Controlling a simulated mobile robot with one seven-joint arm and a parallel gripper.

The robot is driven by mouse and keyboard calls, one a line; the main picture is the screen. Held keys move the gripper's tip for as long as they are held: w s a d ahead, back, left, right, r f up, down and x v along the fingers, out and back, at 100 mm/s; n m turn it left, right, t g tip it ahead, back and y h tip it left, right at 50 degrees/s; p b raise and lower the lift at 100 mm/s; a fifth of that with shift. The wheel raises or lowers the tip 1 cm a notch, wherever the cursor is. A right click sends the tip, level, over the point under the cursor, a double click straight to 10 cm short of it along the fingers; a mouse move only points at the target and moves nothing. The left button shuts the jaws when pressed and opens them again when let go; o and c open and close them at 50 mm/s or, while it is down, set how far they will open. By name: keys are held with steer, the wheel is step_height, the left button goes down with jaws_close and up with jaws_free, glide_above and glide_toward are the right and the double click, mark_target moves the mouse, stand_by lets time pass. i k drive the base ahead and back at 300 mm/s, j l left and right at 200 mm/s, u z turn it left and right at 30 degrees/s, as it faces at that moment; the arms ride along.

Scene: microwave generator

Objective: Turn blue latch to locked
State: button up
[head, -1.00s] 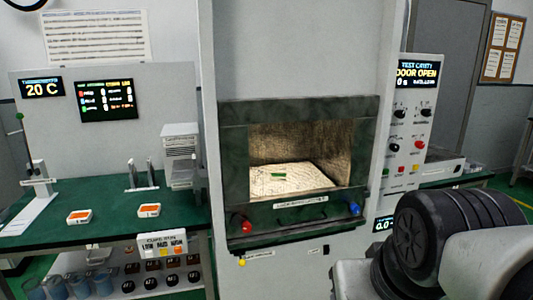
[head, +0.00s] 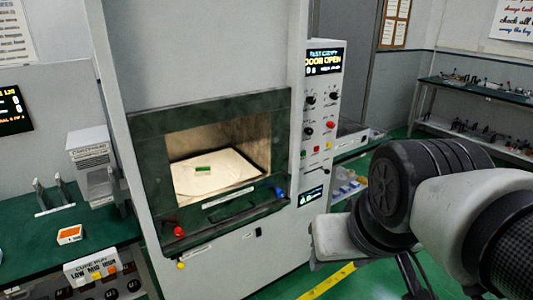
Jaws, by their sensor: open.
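The blue latch (head: 279,193) is a small blue knob at the right end of the lower front panel of the microwave chamber, just below its opening. A red knob (head: 179,231) sits at the left end of the same panel. The chamber's display (head: 324,61) reads "DOOR OPEN", and the cavity is open and lit. My gripper (head: 415,277) shows only in part as thin dark fingers below my arm, at the bottom right. It is open, holds nothing I can see, and is well apart from the blue latch, to its right and lower in the picture.
A green piece (head: 203,169) lies on the pale plate (head: 225,180) inside the cavity. A control panel (head: 320,120) with knobs stands right of the opening. A green bench (head: 45,230) is at left. Shelves (head: 470,95) stand at the back right, with clear green floor before them.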

mark_target(278, 192)
steer(key=i+j+u, duration=0.15)
steer(key=i, duration=0.25)
steer(key=i+j+u, duration=0.2)
steer(key=i, duration=0.25)
steer(key=l, duration=0.1)
